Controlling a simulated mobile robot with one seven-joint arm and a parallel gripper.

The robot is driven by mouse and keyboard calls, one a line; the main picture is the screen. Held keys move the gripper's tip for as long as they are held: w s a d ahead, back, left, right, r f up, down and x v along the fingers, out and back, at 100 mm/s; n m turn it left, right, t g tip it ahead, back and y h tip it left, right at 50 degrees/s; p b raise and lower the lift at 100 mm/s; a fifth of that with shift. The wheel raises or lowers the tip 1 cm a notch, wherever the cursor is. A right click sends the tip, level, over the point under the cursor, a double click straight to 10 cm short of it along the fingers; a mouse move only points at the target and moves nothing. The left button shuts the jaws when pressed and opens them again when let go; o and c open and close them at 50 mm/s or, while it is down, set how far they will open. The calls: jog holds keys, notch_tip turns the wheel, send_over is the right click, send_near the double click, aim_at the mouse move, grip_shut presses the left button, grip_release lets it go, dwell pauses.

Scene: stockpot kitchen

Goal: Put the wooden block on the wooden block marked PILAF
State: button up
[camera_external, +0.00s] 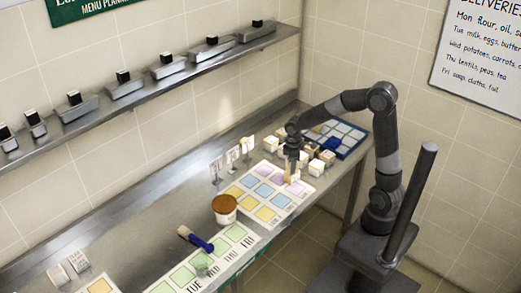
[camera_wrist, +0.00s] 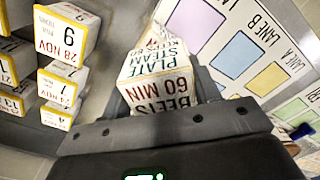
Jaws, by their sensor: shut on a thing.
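My gripper (camera_external: 291,160) is shut on a pale wooden block (camera_external: 290,177), low over the far end of a card with coloured squares (camera_external: 278,213). In the wrist view the held block (camera_wrist: 158,88) sits at the jaws, with printed words that include "BEETS", "60 MIN" and "PLATE". The jaws hide part of it. I cannot tell whether its underside touches anything. No block here shows a readable PILAF mark, so I cannot tell which one that is.
Small sign stands (camera_external: 232,157), a brown-topped tub (camera_external: 224,208) and a blue-handled tool (camera_external: 196,239) are to the left.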

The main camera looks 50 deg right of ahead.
jog(key=shift+f, duration=0.25)
jog(key=o, duration=1.1)
jog(key=shift+c, duration=0.2)
notch_tip(320, 180, up, 11)
jog(key=shift+r, duration=0.1)
jog(key=shift+s+d+r, duration=0.1)
jog(key=shift+s+r, duration=0.1)
jog(key=shift+r, duration=0.4)
jog(key=s+d+r+m+t, duration=0.1)
jog(key=s+d+m+t, duration=0.1)
jog(key=s, duration=0.7)
jog(key=s+d+r+m+t, duration=0.2)
jog(key=s+d+m, duration=0.3)
jog(key=s, duration=0.5)
jog(key=shift+s+r+m+t, duration=0.2)
jog(key=shift+m+t, duration=0.6)
jog(key=shift+m, duration=0.2)
